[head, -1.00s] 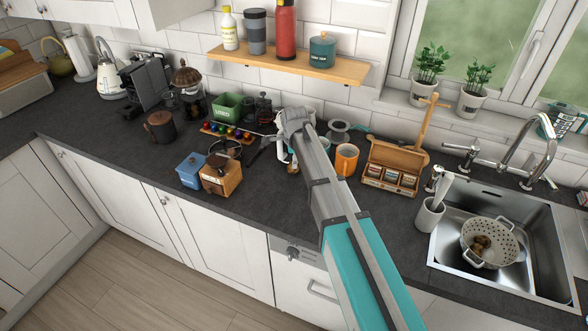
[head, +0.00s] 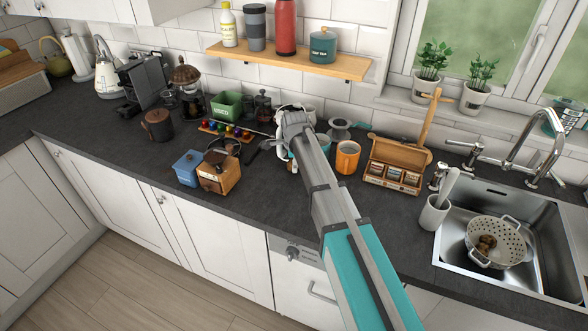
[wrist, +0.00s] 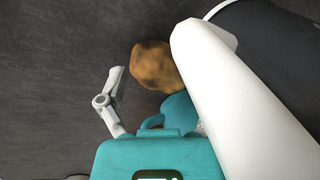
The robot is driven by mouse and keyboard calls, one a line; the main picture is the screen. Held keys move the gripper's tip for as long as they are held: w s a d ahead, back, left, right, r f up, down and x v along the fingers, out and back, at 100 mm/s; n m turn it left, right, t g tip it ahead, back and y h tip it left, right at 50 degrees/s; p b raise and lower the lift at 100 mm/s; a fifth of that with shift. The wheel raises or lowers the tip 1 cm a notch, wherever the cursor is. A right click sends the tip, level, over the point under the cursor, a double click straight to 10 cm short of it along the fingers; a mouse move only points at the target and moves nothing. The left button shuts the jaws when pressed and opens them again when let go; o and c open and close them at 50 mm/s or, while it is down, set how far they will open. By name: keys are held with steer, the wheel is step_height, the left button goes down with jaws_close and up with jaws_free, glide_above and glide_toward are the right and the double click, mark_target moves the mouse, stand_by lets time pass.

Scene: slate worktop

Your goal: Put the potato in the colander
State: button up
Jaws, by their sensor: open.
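The potato (wrist: 154,66) is a brown, lumpy thing on the dark worktop in the wrist view, just beyond my gripper. In the head view my arm hides it. My gripper (wrist: 150,88) is open, with its grey left finger beside the potato; a large white object covers the right finger. In the head view, my gripper (head: 294,132) is low over the worktop, left of the orange mug, its fingers mostly hidden. The white colander (head: 510,234) stands in the sink at right, with brown lumps (head: 487,243) inside.
The large white rounded object (wrist: 245,85) crowds my gripper's right side. An orange mug (head: 347,157) and wooden tea box (head: 396,170) stand right of my gripper. A coffee grinder (head: 219,175) stands left. A white utensil pot (head: 434,213) stands by the sink (head: 455,275). The front worktop is clear.

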steer(key=shift+w+f+b, duration=0.15)
steer(key=shift+f+b, duration=0.2)
steer(key=shift+f, duration=0.2)
steer(key=c, duration=0.9)
steer(key=shift+r, duration=0.15)
step_height(320, 180, up, 2)
steer(key=shift+p, duration=1.2)
steer(key=s+d+r+p, duration=0.3)
steer(key=s+r+p, duration=0.7)
steer(key=s, duration=0.3)
steer(key=shift+s+d+r+p, duration=0.25)
steer(key=shift+d+r+p, duration=0.1)
